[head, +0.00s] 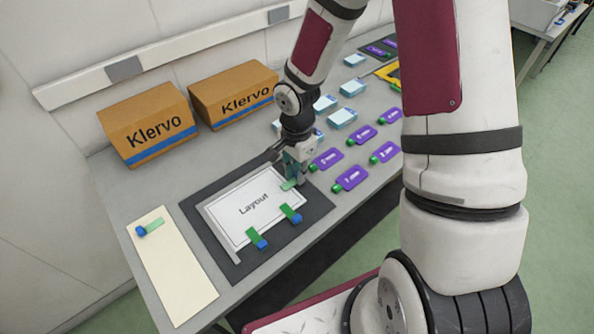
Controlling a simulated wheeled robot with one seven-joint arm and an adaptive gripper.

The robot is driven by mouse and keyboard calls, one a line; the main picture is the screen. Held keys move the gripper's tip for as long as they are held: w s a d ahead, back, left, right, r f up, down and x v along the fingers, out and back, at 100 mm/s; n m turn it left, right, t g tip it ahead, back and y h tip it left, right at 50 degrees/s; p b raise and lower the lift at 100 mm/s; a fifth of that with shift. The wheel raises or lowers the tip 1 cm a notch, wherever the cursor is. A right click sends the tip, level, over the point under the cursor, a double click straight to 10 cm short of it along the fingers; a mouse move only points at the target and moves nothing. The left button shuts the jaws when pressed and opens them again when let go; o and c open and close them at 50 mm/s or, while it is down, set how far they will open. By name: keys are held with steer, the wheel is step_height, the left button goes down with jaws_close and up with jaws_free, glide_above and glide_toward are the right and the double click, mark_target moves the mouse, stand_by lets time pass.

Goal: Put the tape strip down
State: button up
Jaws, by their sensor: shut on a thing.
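My gripper (298,180) is low over the right-hand corner of the white Layout sheet (228,214). It is shut on a green tape strip (288,184). The strip's green end shows at the sheet's corner, and the rest is hidden by the fingers. I cannot tell whether the strip touches the sheet. Two more green strips with blue ends, one at the front (257,239) and one to its right (290,213), lie across the sheet's near edge. Another strip (148,229) lies on the cream board (176,275) at left.
The sheet lies on a dark mat (305,232) on the grey table (122,190). Purple tags with green ends (351,178) stand close to the gripper's right. Pale blue stacks (342,118) lie behind. Two Klervo boxes (148,122) (232,92) stand along the wall.

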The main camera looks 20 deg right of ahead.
steer(key=shift+f, duration=0.2)
steer(key=o, duration=0.7)
steer(key=shift+r, duration=0.1)
steer(key=s+d+r+n+t+h, duration=0.1)
steer(key=s+r+n, duration=0.3)
steer(key=r, duration=0.9)
steer(key=s+r+n+t, duration=0.1)
steer(key=s+r+n, duration=0.3)
steer(key=r, duration=1)
steer(key=s+r+n+t, duration=0.1)
steer(key=s+n, duration=0.1)
steer(key=s, duration=0.1)
steer(key=s+r+n+t, duration=0.1)
steer(key=s+r+n, duration=0.1)
steer(key=s, duration=0.2)
steer(key=s+r+n+t+y, duration=0.1)
steer(key=s+r+n, duration=0.1)
steer(key=s, duration=0.2)
steer(key=shift+s+a+r, duration=0.15)
steer(key=shift+a, duration=0.2)
